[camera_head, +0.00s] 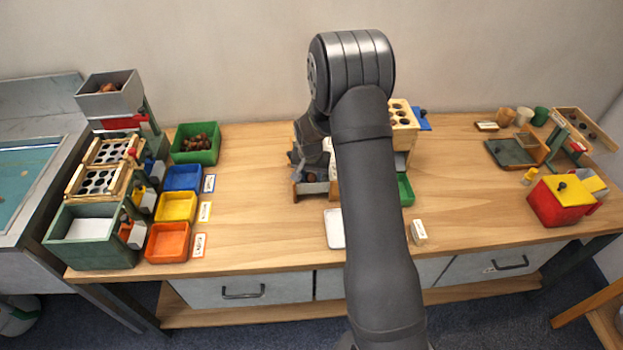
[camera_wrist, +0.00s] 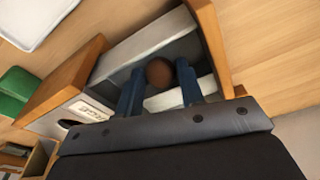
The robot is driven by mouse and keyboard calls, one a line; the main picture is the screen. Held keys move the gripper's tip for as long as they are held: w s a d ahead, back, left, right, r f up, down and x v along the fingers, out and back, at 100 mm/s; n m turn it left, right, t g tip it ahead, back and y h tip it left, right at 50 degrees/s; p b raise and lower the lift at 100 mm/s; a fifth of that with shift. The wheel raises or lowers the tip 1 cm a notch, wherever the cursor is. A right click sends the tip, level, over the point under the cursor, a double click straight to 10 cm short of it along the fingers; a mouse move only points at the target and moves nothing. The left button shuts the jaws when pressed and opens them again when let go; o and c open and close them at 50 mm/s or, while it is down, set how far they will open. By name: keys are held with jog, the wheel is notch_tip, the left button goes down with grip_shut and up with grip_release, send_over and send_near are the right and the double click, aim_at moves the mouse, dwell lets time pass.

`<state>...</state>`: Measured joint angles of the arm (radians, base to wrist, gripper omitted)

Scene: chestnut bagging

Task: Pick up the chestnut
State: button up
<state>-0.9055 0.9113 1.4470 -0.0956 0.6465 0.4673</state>
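A round brown chestnut (camera_wrist: 160,73) lies between the two blue fingers of my gripper (camera_wrist: 159,82) in the wrist view. The fingers stand apart, one on each side, close to the chestnut's edges. I cannot tell whether they press on it. Behind the chestnut is the grey inside of a wooden-sided holder (camera_wrist: 72,82) with pale bars across it. In the head view my arm hides most of this holder (camera_head: 314,190) and the gripper's fingertips.
A green bin (camera_head: 213,157) of chestnuts stands at the left, with blue (camera_head: 183,178), yellow (camera_head: 176,207) and orange (camera_head: 168,243) trays in front. A white tray (camera_head: 334,228) lies in front of the holder. The table left of the holder is clear.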

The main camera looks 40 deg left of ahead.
jog(key=shift+c, duration=1.3)
